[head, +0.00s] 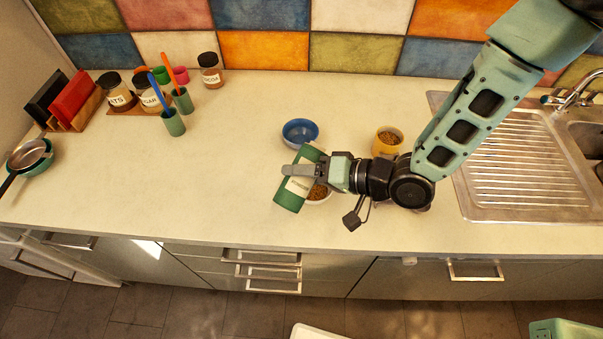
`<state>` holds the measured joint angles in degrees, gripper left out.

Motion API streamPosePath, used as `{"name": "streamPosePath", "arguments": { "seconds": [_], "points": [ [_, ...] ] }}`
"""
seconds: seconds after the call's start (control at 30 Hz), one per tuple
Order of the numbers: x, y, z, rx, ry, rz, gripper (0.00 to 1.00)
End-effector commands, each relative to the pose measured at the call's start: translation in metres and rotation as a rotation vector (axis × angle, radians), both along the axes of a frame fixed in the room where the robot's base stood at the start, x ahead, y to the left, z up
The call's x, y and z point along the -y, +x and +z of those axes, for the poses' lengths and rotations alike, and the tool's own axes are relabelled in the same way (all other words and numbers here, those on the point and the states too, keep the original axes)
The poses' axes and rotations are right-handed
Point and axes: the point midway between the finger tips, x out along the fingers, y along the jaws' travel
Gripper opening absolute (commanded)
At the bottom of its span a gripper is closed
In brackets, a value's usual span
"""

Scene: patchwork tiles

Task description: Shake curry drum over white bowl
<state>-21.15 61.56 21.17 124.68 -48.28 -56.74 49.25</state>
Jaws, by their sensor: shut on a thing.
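My gripper (300,171) is shut on a green drum (288,199) with a pale label, which I take to be the curry drum. The label's writing is too small to read. The drum is tilted, its upper end leaning right. A white bowl (323,201) with brown contents stands just right of and partly behind the drum and gripper, so much of it is hidden. I cannot tell whether the drum's opening is over the bowl.
A blue bowl (300,131) stands just behind the gripper. A yellow container (387,141) with brown contents is to the right, near my arm. Labelled jars (210,71) and green cups (173,123) stand back left. The sink drainer (525,165) is right. The left-middle counter is clear.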

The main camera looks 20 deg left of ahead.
Motion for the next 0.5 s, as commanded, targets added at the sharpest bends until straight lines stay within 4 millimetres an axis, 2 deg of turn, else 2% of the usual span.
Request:
{"name": "streamPosePath", "arguments": {
  "seconds": [0.5],
  "points": [
    [-0.0003, 0.0003, 0.0026, 0.094, -0.026, 0.001, 0.25]
  ]
}}
